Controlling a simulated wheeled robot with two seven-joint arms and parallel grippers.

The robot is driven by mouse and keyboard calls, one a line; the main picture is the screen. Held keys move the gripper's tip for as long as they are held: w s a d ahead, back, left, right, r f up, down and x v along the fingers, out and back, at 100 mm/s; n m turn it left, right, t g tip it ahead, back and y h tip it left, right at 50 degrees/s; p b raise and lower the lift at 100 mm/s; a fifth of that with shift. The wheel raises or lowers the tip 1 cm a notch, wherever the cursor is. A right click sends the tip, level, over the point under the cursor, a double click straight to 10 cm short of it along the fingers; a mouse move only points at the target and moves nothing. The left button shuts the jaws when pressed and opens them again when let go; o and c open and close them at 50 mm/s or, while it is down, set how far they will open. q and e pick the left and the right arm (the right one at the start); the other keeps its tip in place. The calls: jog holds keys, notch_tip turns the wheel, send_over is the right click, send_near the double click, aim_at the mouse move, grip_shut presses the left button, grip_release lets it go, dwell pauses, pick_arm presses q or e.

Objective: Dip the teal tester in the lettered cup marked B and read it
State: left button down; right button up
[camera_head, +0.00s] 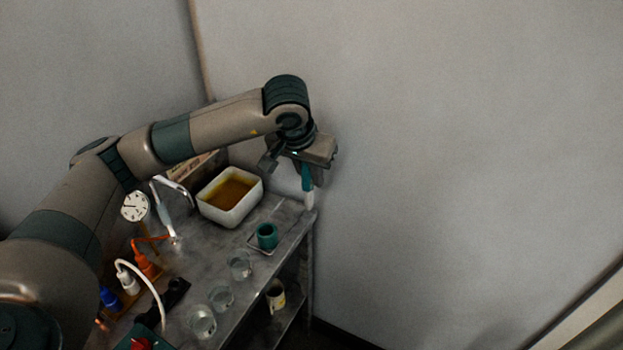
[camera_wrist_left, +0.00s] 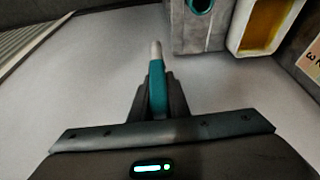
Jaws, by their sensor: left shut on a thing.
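My left gripper (camera_head: 306,170) is shut on the teal tester (camera_head: 307,180), which hangs down with its pale tip lowest. It is high by the far right corner of the metal table, seemingly past the edge. In the left wrist view the tester (camera_wrist_left: 157,85) sits between the fingers (camera_wrist_left: 157,95), tip pointing away. Three clear cups stand in a row along the table's right edge: a far one (camera_head: 240,266), a middle one (camera_head: 221,298) and a near one (camera_head: 203,322). I cannot read their letters, so I cannot tell which is B. My right gripper is out of view.
A teal holder (camera_head: 267,236) stands on a small tray beyond the cups. A white basin (camera_head: 249,205) of amber liquid is behind it. A mug (camera_head: 276,296) sits on the lower shelf.

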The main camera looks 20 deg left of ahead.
pick_arm(q)
jog(key=shift+r, duration=1.25)
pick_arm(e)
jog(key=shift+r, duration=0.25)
pick_arm(q)
jog(key=shift+f, duration=0.1)
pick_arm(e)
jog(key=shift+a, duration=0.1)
